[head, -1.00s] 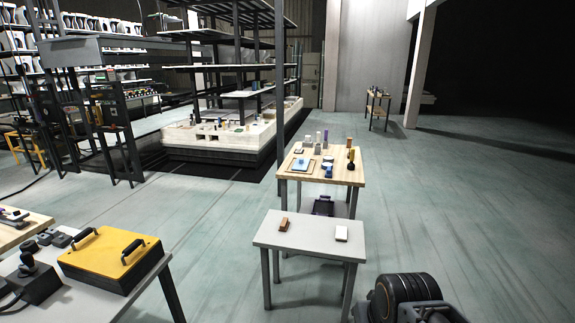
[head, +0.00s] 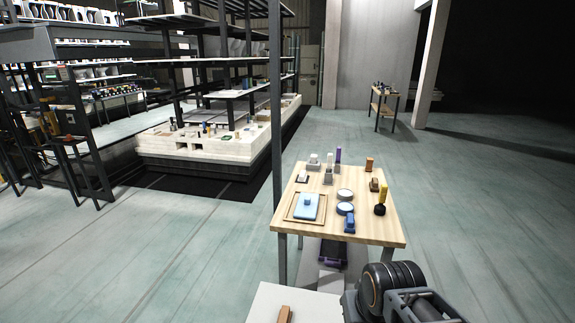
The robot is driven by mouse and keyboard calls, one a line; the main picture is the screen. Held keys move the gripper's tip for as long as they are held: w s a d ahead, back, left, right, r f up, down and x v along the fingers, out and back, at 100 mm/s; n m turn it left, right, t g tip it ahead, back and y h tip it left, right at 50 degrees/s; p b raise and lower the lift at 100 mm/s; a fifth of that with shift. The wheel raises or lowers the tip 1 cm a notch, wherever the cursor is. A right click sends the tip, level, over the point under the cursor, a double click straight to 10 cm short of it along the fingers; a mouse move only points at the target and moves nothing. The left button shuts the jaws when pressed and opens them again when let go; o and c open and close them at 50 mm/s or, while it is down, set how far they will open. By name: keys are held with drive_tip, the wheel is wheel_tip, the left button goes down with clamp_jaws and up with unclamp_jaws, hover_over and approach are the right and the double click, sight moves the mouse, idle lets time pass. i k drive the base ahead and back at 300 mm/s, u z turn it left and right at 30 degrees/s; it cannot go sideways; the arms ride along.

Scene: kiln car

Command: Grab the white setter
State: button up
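I cannot pick out the white setter for certain. The white block that lay at the right of the near pale table (head: 262,305) is not in sight; that side is hidden by my arm or lies below the picture edge. A brown block (head: 284,314) shows on that table at the bottom edge. A small white piece (head: 302,175) lies on a dark base at the left of the wooden table (head: 365,228). My arm shows at the bottom right, but my gripper is out of view.
The wooden table holds a blue piece on a tray (head: 291,212), round pale discs (head: 345,195), a blue tool (head: 349,222) and a yellow-handled tool (head: 382,198). A dark post stands at its left. The kiln car (head: 190,160) is behind left. Floor at right (head: 480,220) is clear.

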sight(303, 177)
drive_tip(key=k, duration=0.4)
drive_tip(key=z, duration=2.3)
drive_tip(key=i, duration=2.65)
drive_tip(key=u, duration=2.2)
drive_tip(key=i, duration=3.85)
